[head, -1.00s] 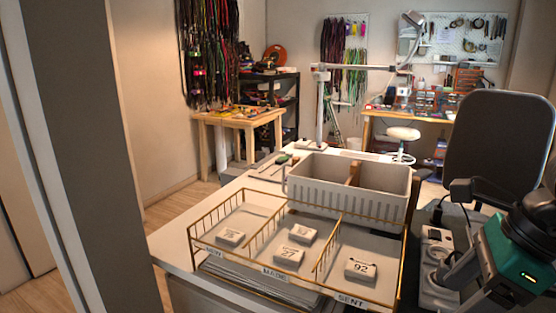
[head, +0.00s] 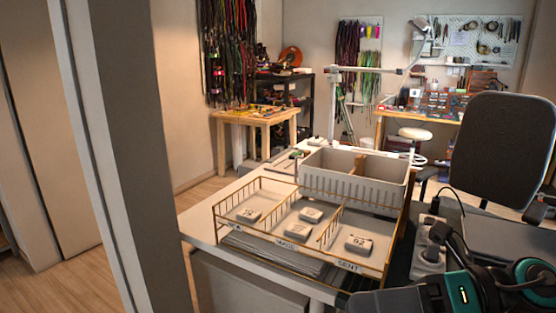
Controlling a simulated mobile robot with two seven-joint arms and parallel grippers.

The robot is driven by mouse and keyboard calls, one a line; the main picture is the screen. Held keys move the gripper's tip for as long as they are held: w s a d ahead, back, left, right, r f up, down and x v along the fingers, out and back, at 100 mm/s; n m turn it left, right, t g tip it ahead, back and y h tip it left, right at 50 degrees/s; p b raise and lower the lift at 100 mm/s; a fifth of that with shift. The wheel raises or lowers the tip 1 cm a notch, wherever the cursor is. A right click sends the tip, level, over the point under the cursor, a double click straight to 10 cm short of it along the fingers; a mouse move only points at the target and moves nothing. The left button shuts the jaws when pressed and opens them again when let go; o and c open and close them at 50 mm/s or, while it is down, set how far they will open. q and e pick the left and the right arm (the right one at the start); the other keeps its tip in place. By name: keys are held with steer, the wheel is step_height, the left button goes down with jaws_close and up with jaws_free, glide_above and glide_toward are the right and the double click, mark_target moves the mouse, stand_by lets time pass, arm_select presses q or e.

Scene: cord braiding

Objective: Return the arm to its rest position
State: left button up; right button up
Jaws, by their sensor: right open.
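My right arm comes in at the bottom right corner, with dark links and teal rings. Its gripper (head: 388,301) is low at the bottom edge, in front of the desk and partly cut off by the frame. It appears empty, and its fingertips are hard to make out. My left gripper is not in view. A gold wire tray (head: 262,234) on the desk has three compartments. A tile marked 92 (head: 358,245) lies in the right one, labelled SENT. Two tiles (head: 311,215) lie in the middle one, and one tile (head: 248,215) in the left.
A ribbed grey bin (head: 350,188) with a divider stands behind the tray. A white power strip (head: 428,262) with plugs lies right of the tray, close to my right arm. A black chair (head: 502,145) stands at the right. A grey post (head: 130,150) stands at the left.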

steer(key=w+d+f+m+t+h+p, duration=0.1)
steer(key=w+d+f+m+t+h, duration=0.15)
steer(key=f+m+t, duration=0.75)
steer(key=w+d+r+m+t+h+p, duration=0.15)
steer(key=w+m+t+h, duration=0.35)
steer(key=m, duration=1.2)
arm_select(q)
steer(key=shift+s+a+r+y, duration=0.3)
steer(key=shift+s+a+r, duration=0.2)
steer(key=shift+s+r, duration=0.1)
arm_select(e)
steer(key=s+f+m+g+h, duration=0.2)
steer(key=s+f+m, duration=0.2)
steer(key=f, duration=0.3)
steer(key=s+d+f+m+g+h, duration=0.1)
steer(key=s+f+m+g+h, duration=0.1)
steer(key=s+f+m, duration=0.2)
steer(key=s+f+m+g+h, duration=0.1)
steer(key=s+f+m, duration=0.3)
steer(key=f, duration=0.6)
steer(key=shift+d+f+m+g+h, duration=0.3)
steer(key=shift+f+g+h, duration=0.1)
steer(key=shift+h, duration=0.45)
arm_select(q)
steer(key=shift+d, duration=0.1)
